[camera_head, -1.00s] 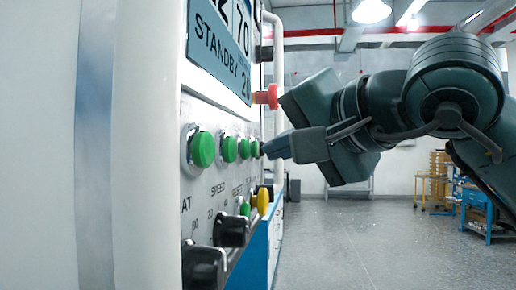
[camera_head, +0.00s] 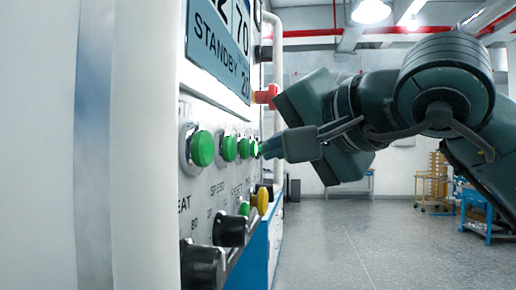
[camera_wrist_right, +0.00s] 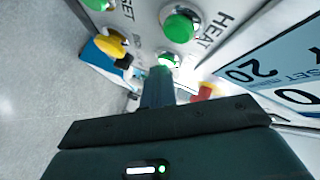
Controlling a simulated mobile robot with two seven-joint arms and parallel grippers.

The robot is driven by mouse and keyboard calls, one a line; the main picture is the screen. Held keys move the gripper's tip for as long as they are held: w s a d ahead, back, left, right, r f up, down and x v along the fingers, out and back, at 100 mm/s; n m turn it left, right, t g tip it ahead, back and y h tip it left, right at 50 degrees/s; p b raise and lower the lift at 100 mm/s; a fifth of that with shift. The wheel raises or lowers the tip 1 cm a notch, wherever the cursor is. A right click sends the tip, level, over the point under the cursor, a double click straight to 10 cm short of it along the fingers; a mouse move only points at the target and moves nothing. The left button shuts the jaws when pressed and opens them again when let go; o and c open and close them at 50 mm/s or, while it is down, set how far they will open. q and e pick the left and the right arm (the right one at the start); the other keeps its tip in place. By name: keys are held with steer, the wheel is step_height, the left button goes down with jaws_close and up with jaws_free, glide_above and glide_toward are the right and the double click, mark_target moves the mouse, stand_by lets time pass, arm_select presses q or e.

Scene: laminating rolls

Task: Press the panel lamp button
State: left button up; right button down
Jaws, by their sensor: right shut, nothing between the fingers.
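Green round buttons sit in a row on the white control panel; the near one (camera_head: 202,149) is largest in the head view. My right gripper (camera_head: 264,149) is shut and empty, its fingertips at the far button of the row (camera_head: 254,148). In the right wrist view the shut fingers (camera_wrist_right: 159,74) reach a bright green button (camera_wrist_right: 169,60), partly hidden behind them. The tips look green-lit, with a white glow around that spot. I cannot tell contact from a tiny gap, nor read which label is the panel lamp's. My left gripper is not in view.
A red knob (camera_head: 266,95) sticks out just above my right gripper. Below the row are black knobs (camera_head: 231,230) and a yellow button (camera_head: 262,201). A STANDBY display (camera_head: 218,45) is above. Open floor (camera_head: 350,240) lies right of the panel.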

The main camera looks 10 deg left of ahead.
steer(key=shift+d, duration=0.75)
steer(key=shift+d+b, duration=0.55)
steer(key=shift+d, duration=1.95)
steer(key=shift+f, duration=0.1)
